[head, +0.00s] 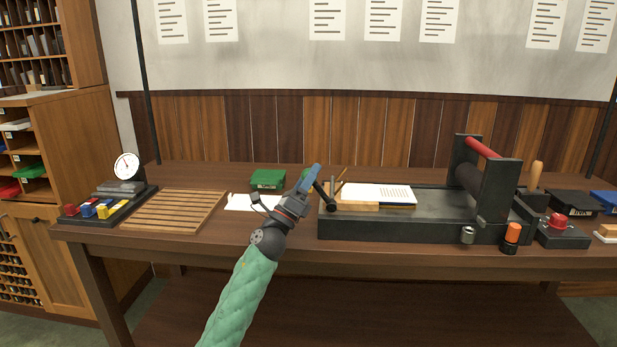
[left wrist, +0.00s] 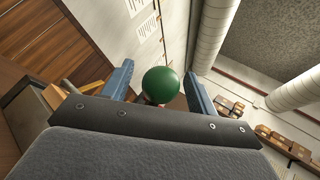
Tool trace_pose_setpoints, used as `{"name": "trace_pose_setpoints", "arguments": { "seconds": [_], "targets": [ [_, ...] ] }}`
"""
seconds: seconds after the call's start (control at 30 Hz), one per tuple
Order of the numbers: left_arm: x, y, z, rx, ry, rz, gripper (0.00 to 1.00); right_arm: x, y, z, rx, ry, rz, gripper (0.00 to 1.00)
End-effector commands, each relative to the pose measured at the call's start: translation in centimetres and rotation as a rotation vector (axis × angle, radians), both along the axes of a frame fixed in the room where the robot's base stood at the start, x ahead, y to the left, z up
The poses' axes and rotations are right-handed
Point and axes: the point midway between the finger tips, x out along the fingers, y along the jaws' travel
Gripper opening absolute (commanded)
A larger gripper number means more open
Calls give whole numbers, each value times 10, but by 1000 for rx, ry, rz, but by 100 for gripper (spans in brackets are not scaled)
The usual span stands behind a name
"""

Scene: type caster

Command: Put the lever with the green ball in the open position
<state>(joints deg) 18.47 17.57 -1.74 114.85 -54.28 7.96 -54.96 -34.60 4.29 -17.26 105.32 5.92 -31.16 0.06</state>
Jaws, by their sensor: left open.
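The green ball (left wrist: 160,85) shows in the left wrist view between the two blue fingers of my left gripper (head: 314,170). The gripper is open, with a finger on each side of the ball and gaps showing between. In the head view the gripper is at the left end of the black press bed (head: 425,230), and a bit of green shows beside the blue fingers. A dark lever arm (head: 332,188) shows just right of the gripper. The rest of the green-ball lever is mostly hidden. My right gripper is not in view.
A printed sheet and wooden block (head: 378,194) lie on the press bed, with a roller with a red bar (head: 482,148) at its right. A green box (head: 267,179), wooden slatted rack (head: 175,210) and dial gauge (head: 126,166) stand to the left.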

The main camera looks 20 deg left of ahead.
Motion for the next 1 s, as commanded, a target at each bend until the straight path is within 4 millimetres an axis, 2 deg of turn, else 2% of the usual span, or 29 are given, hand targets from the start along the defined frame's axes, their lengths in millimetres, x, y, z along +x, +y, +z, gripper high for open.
{"name": "trace_pose_setpoints", "arguments": {
  "seconds": [0.5, 0.7, 1.0],
  "targets": [
    [-43, 18, -45, 0, 2, 1, 59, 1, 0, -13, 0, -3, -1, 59],
    [-51, 22, -52, -1, 1, 2, 59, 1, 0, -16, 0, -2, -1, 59],
    [-52, 22, -53, 0, 2, 1, 59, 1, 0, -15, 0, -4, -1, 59]
  ]
}}
